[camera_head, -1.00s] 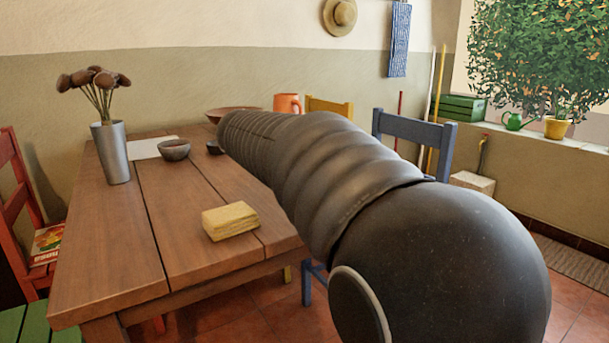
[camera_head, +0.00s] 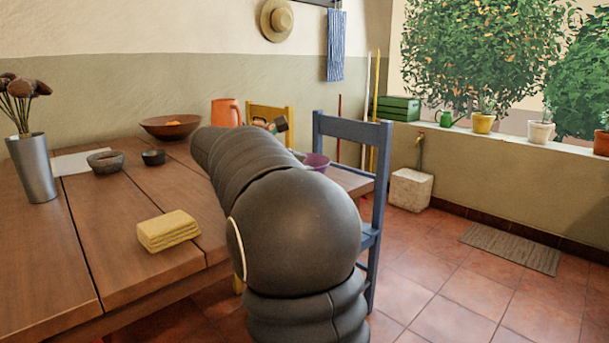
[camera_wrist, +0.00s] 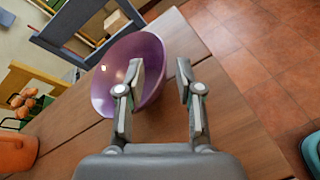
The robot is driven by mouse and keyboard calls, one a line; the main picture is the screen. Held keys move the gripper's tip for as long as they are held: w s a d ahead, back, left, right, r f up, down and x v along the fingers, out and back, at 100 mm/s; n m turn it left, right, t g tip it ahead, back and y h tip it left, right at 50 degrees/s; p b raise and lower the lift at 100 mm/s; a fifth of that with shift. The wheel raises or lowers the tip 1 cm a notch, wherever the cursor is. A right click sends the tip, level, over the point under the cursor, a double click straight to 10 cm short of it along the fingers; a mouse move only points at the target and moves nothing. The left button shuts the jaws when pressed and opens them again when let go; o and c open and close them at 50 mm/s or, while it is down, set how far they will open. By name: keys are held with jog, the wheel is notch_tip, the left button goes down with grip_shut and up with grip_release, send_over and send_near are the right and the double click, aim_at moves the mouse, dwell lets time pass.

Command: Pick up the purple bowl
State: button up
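The purple bowl (camera_wrist: 148,55) sits on the wooden table near its edge. In the head view only part of the purple bowl (camera_head: 317,161) shows, just past my arm. In the wrist view my gripper (camera_wrist: 160,72) is open, with its two fingers spread apart. The left finger overlaps the bowl in the picture and the right finger is over bare table beside the bowl. I cannot tell whether a finger touches the bowl. My arm hides the gripper in the head view.
The wooden table (camera_head: 120,215) holds a yellow folded cloth (camera_head: 168,230), a metal vase (camera_head: 32,168), small bowls, a wide brown bowl (camera_head: 170,127) and an orange pitcher (camera_head: 226,112). A blue chair (camera_head: 352,131) stands close behind the purple bowl.

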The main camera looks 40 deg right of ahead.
jog(key=shift+b+x, duration=0.35)
jog(key=shift+x, duration=2.35)
jog(key=shift+a, duration=0.1)
grip_shut()
